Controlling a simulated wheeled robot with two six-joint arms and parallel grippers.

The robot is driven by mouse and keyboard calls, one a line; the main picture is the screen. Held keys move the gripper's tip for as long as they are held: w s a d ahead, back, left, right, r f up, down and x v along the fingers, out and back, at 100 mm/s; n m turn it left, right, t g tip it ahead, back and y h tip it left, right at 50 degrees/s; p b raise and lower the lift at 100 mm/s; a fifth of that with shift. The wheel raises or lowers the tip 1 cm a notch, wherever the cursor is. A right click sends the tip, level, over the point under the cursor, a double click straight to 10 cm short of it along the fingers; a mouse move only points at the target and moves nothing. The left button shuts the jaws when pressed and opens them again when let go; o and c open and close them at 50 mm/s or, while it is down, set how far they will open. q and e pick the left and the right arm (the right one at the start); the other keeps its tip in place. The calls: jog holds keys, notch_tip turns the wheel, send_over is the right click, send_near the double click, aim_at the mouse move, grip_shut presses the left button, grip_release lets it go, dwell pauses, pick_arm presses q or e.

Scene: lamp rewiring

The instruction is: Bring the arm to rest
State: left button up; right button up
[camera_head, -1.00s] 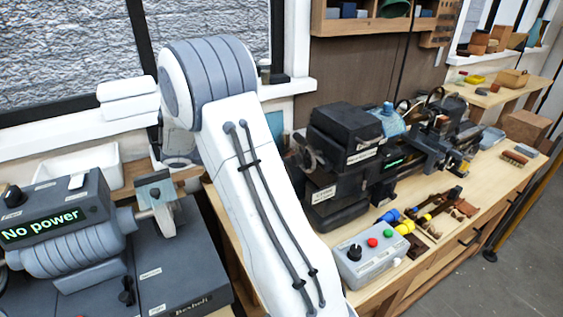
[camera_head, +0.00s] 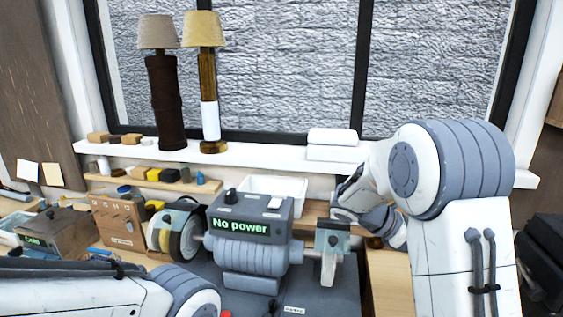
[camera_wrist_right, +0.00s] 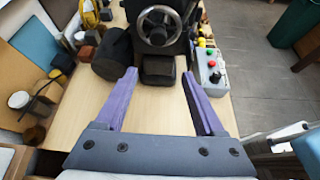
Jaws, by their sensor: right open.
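Bare wooden bench top lies below the fingers, and a black machine with a handwheel (camera_wrist_right: 158,27) is just past the tips. My left arm (camera_head: 90,295) crosses the bottom left of the head view; its gripper is out of view.
A grey grinder reading "No power" (camera_head: 240,226) stands mid-bench. Two lamps (camera_head: 165,90) (camera_head: 208,80) stand on the windowsill. A control box with coloured buttons (camera_wrist_right: 211,72) is right of the right gripper. Cylinders and blocks (camera_wrist_right: 28,105) lie to its left.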

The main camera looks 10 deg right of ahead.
jog(key=s+a+f+m+t+y, duration=0.1)
jog(key=s+a+f+m+y, duration=0.1)
jog(key=s+a+y, duration=0.2)
jog(key=s+a+f+m+t+y, duration=0.1)
jog(key=s+a+y, duration=0.3)
jog(key=s+a, duration=0.5)
jog(key=s+a+f+m+t+y, duration=0.1)
jog(key=s+a+f+m+y, duration=0.2)
jog(key=a, duration=1.8)
jog(key=s+y, duration=0.2)
jog(key=s, duration=0.2)
jog(key=shift+s+a+m, duration=0.15)
jog(key=shift+s+m, duration=0.15)
jog(key=shift+m, duration=0.1)
